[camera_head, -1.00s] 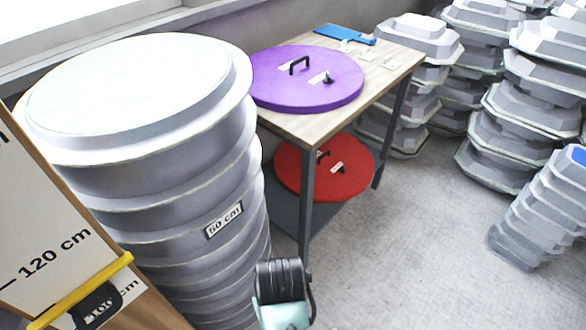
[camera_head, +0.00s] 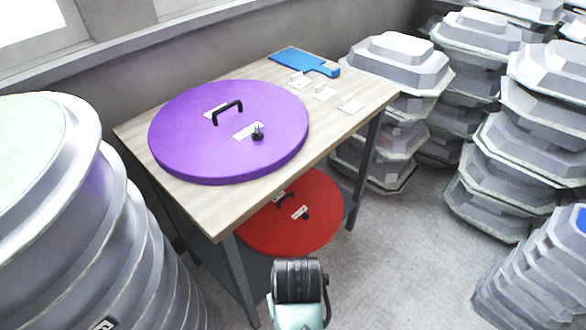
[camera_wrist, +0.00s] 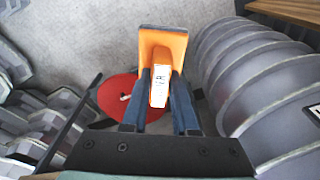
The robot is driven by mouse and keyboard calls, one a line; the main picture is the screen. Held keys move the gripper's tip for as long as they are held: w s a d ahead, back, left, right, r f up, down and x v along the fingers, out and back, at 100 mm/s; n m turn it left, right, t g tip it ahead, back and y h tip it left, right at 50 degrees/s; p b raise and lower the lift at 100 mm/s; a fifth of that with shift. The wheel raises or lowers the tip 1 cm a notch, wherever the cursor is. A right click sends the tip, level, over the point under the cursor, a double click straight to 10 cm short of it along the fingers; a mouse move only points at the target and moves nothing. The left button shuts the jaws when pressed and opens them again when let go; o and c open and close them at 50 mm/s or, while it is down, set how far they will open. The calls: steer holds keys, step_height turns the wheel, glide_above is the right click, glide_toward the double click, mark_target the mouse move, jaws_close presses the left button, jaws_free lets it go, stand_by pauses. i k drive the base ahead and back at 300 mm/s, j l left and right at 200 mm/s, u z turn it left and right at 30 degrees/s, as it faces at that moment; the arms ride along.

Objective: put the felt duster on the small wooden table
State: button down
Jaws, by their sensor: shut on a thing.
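The felt duster (camera_wrist: 162,48) shows in the wrist view as an orange flat pad with an orange grip bearing a white label. My gripper (camera_wrist: 160,88) is shut on its grip, one dark finger on each side, and holds it above the floor. The small wooden table (camera_head: 325,120) has a light wood top and dark legs and stands in the middle of the head view. My gripper and the duster are not visible in the head view.
A purple round lid (camera_head: 185,130) covers much of the tabletop. A blue paddle-shaped tool (camera_head: 300,61) and small white tags (camera_head: 323,92) lie behind it. A red lid (camera_head: 320,215) is on the lower shelf. Grey mould stacks stand left (camera_head: 120,240) and right (camera_head: 500,160).

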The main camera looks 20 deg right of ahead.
mark_target(368, 88)
steer(key=i+l, duration=0.2)
steer(key=l, duration=0.2)
steer(key=i+l, duration=0.2)
steer(key=l, duration=0.2)
steer(key=i+l+z, duration=0.1)
steer(key=i+l, duration=0.15)
steer(key=l, duration=0.15)
steer(key=i+l, duration=0.2)
steer(key=l, duration=0.15)
